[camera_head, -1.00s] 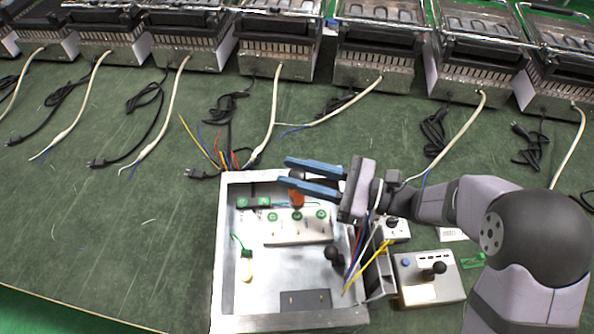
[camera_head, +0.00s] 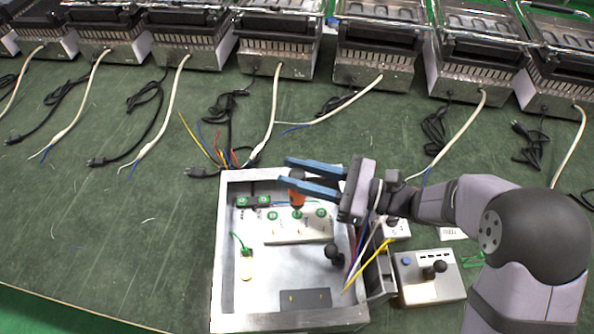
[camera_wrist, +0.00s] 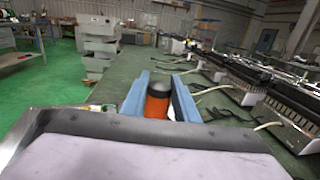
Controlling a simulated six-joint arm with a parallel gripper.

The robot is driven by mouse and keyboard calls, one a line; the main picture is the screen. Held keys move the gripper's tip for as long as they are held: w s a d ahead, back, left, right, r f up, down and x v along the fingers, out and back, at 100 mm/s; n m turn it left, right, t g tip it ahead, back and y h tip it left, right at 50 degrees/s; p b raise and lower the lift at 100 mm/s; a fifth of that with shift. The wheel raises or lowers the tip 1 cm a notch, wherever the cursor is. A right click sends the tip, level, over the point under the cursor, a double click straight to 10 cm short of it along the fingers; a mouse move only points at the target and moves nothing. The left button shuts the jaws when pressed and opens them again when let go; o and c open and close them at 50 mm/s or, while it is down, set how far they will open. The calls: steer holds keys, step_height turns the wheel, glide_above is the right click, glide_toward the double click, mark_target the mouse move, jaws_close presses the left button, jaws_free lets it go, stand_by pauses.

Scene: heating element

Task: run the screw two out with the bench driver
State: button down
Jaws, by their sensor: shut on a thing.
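My gripper (camera_head: 283,171) is shut on the bench driver (camera_head: 297,190), which has an orange body and a dark top. The driver is held between the two blue fingers, and its orange body and dark top show in the wrist view (camera_wrist: 158,97). It hangs above the middle of a row of three green-ringed screw positions (camera_head: 297,214) on a pale terminal block (camera_head: 298,233) inside the open metal box (camera_head: 220,270). Numbers on the block are too small to read. I cannot tell whether the driver's tip touches the screw; the screw itself is not clear.
Two more green-marked terminals (camera_head: 253,201) sit at the box's back left. Loose coloured wires (camera_head: 370,245) cross its right wall, near a control box with a black knob (camera_head: 432,275). Heater units (camera_head: 275,55) and cables line the back.

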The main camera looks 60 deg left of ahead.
steer(key=shift+s+d+f, duration=0.1)
steer(key=shift+f, duration=0.25)
stand_by(1.6)
steer(key=shift+r+p, duration=2)
steer(key=shift+r, duration=0.7)
